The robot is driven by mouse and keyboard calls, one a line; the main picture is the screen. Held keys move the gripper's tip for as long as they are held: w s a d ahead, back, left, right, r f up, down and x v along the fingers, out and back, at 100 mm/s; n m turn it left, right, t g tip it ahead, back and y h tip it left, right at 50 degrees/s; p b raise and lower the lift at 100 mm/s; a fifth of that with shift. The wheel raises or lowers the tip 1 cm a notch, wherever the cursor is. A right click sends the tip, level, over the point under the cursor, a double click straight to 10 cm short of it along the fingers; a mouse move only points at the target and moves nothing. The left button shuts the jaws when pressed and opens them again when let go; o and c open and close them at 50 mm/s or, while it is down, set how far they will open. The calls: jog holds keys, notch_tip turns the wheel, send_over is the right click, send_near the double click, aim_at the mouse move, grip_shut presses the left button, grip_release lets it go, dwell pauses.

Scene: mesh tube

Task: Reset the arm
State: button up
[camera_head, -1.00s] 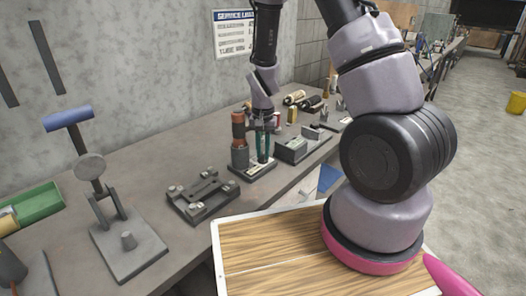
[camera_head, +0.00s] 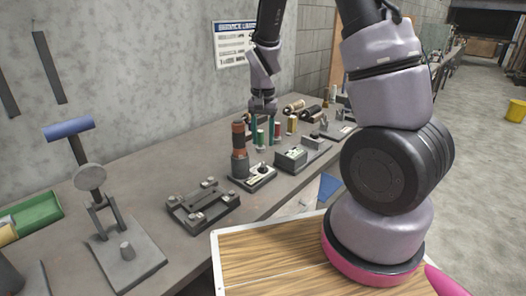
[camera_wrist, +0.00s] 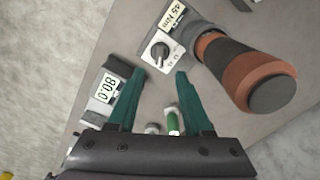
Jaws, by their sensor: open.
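My gripper (camera_head: 265,143) is open and empty, with its two green fingers pointing down above the bench (camera_head: 110,185). In the wrist view the open fingers (camera_wrist: 160,75) have nothing between their tips. Below them are a small plate with a black knob (camera_wrist: 160,50) and, beside it, an upright orange and black cylinder (camera_wrist: 255,75). The cylinder (camera_head: 239,150) also shows in the head view, just left of the fingers. A grey box with a display (camera_wrist: 107,88) lies on the other side in the wrist view.
A dark fixture (camera_head: 197,203) and a lever clamp with a blue handle (camera_head: 69,129) stand left along the bench. A green tray (camera_head: 38,212) is at far left. Spools and small parts (camera_head: 292,108) lie behind the gripper. The concrete wall (camera_head: 140,80) runs behind the bench.

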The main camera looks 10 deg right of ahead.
jog(key=shift+r, duration=1)
jog(key=s+d+r+t+y, duration=0.1)
jog(key=s+d+r+t, duration=0.15)
jog(key=r, duration=0.65)
jog(key=s+d+r+t+y, duration=0.1)
jog(key=s+r, duration=0.2)
jog(key=r, duration=0.5)
jog(key=s+d+r+n+t, duration=0.1)
jog(key=s+d+r+t, duration=0.1)
jog(key=s+r, duration=0.8)
jog(key=shift+s+d+r+t, duration=0.25)
jog(key=shift+s+t, duration=0.4)
jog(key=shift+t, duration=0.2)
